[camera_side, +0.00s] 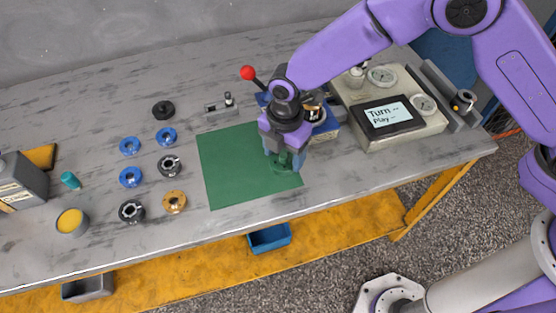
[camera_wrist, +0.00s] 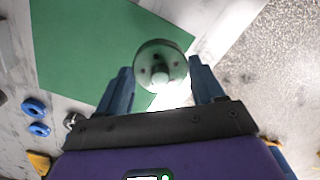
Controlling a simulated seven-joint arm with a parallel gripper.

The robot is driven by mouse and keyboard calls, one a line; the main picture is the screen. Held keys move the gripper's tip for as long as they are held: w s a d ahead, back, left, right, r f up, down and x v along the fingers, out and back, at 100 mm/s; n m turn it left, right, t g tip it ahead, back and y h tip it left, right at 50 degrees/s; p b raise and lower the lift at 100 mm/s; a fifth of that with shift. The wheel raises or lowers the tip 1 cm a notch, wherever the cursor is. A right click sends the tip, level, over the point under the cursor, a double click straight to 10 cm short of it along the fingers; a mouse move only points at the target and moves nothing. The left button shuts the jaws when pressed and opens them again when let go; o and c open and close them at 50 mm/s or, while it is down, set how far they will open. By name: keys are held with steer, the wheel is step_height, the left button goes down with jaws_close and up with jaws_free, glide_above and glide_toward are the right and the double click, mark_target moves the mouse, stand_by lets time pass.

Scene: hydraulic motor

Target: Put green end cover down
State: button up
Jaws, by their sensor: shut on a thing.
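In the side view my gripper (camera_side: 286,158) points down over the right part of the green mat (camera_side: 238,180). The end cover (camera_side: 282,161) shows there as a dark green shape at the fingertips, low over the mat. I cannot tell whether it touches the mat.
Blue rings (camera_side: 130,177), black parts (camera_side: 131,211) and an orange ring (camera_side: 173,201) lie left of the mat. A red-knobbed lever (camera_side: 248,73) and a blue fixture (camera_side: 327,126) stand behind my gripper. A box with a display (camera_side: 388,115) stands right. The mat's left part is clear.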

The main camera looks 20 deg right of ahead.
mark_target(278, 157)
steer(key=shift+w+a+f, duration=0.45)
steer(key=shift+f, duration=0.25)
steer(key=shift+a+f, duration=0.1)
steer(key=shift+f, duration=1.5)
steer(key=shift+f, duration=0.1)
steer(key=o, duration=1.3)
steer(key=shift+c, duration=0.2)
step_height(278, 157, up, 12)
steer(key=shift+f, duration=0.15)
steer(key=shift+r, duration=0.25)
